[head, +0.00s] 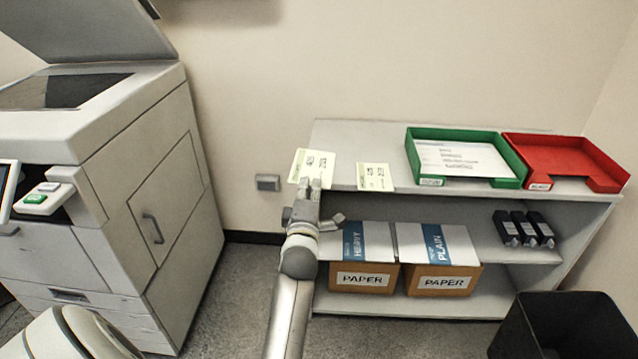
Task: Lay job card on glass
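A pale job card (316,163) with green print is at the left end of the shelf top. The glass is partly cut off by the picture edge.
The shelf unit (345,140) holds a green tray (418,160) with papers, a red tray (565,150), paper boxes (363,279) and dark cartridges (523,228). The copier body (140,130) stands left, with a floor gap between. A black bin (570,325) stands lower right.

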